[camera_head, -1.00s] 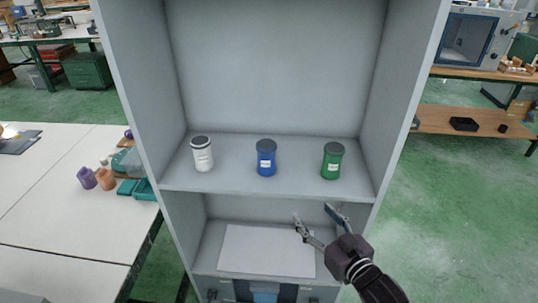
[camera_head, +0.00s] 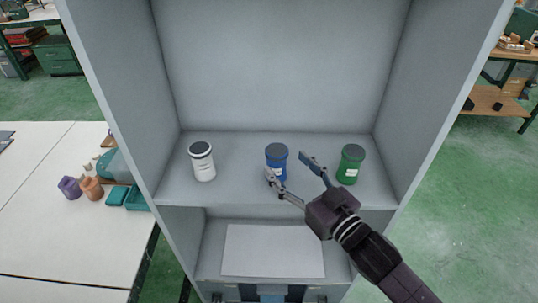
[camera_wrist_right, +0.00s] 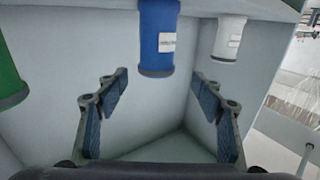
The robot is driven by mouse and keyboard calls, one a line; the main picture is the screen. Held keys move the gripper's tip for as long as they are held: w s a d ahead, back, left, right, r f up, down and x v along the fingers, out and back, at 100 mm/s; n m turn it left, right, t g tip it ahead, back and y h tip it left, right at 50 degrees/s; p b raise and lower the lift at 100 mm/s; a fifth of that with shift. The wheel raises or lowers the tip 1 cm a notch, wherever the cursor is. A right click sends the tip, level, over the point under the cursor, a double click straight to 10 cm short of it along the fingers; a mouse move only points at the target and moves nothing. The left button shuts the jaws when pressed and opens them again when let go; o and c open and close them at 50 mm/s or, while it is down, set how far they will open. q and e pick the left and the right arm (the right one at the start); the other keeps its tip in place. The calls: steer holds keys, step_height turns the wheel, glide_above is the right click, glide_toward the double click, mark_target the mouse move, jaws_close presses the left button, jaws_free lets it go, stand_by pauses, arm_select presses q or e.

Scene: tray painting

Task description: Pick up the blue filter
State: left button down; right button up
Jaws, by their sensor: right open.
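The blue filter (camera_head: 277,160) is a blue canister with a dark cap, upright on the upper shelf between a white canister (camera_head: 202,161) and a green canister (camera_head: 350,164). My right gripper (camera_head: 287,164) is open and empty, with its fingers pointing at the blue filter from the front; one finger overlaps its lower left part in the head view. In the right wrist view the blue filter (camera_wrist_right: 158,35) appears beyond and between the two open fingers, with a white label on it. I cannot tell whether a finger touches it. My left gripper is not in view.
The grey cabinet's side walls (camera_head: 118,110) bound the shelf on both sides. A lower shelf holds a flat white sheet (camera_head: 273,250). A white table (camera_head: 50,230) at left bears purple and orange items and a teal tray (camera_head: 138,198).

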mark_target(283, 159)
steer(key=shift+w+a+r, duration=0.1)
steer(key=shift+w+a, duration=0.15)
steer(key=shift+w, duration=0.1)
steer(key=shift+w+a+p, duration=0.25)
steer(key=shift+w+p, duration=0.2)
steer(key=shift+w, duration=0.1)
steer(key=x, duration=0.1)
steer(key=p+x, duration=0.1)
steer(key=x, duration=0.1)
steer(key=shift+w+f, duration=0.35)
steer(key=shift+w+a, duration=0.15)
steer(key=shift+w, duration=0.15)
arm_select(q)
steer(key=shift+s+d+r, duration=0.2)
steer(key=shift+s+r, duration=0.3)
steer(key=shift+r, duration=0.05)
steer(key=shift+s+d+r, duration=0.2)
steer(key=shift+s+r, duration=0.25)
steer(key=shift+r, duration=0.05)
arm_select(e)
steer(key=c, duration=1.3)
steer(key=shift+c, duration=0.2)
